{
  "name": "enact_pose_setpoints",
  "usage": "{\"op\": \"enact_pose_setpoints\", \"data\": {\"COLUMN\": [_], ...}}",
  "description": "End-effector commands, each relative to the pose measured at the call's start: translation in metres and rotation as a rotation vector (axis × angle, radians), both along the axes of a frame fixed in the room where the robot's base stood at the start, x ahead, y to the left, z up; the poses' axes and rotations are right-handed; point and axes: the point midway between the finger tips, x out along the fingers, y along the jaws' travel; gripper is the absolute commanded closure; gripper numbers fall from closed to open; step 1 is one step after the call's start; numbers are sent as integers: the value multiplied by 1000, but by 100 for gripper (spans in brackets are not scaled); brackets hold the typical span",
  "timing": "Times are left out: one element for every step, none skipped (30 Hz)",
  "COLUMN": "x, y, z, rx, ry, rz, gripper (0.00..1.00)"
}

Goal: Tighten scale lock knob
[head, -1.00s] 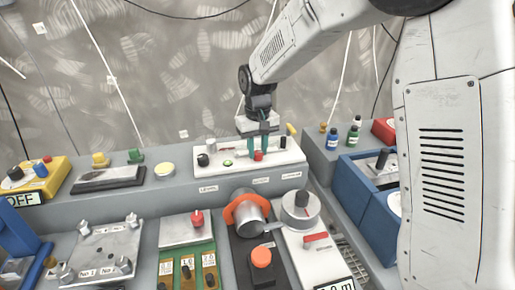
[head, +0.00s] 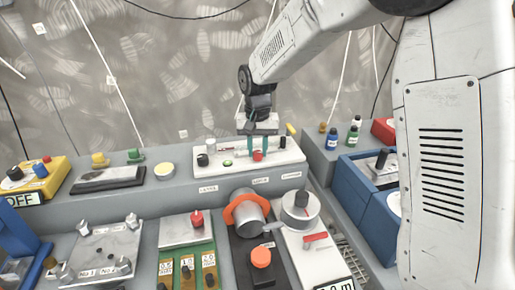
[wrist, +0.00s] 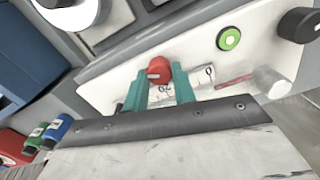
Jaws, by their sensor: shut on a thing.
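The white scale panel (head: 285,163) stands on the raised back ledge, with a red round knob (head: 258,155) at its front. My gripper (head: 265,148) comes down from above with its two teal fingers at this knob. In the wrist view the red knob (wrist: 159,69) sits between the fingertips, and my gripper (wrist: 160,84) is shut on it. A printed scale strip (wrist: 205,82) with a red pointer lies beside the fingers and is partly hidden by them.
The same panel carries a green button (wrist: 229,39), a black knob (head: 202,159) and a silver knob (wrist: 271,80). Small bottles (head: 332,138) stand to the right. An orange-ringed cylinder (head: 247,208) and a grey dial (head: 300,208) stand in front, below the ledge.

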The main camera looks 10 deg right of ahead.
Motion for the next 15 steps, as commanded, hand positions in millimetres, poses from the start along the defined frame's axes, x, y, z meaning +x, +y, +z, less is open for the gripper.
{"op": "enact_pose_setpoints", "data": {"x": [1,1,1,1,1,1,1,1,0,0,0,0,0,0,0], "y": [0,0,0,0,0,0,0,0,0,0,0,0,0,0,0], "z": [1,1,1,1,1,1,1,1,1,1,1,0,0,0,0], "rx": [1,1,1,1,1,1,1,1,1,1,1,1,1,1,1], "ry": [-2,-2,-2,-2,-2,-2,-2,-2,-2,-2,-2,-1,-1,-1,-1], "rz": [0,0,0,1,1,1,1,1,1,1,1,1,1,1,1], "gripper": [96,96,96,96,96,96,65,57,52,52,52,52,52,52,52]}}
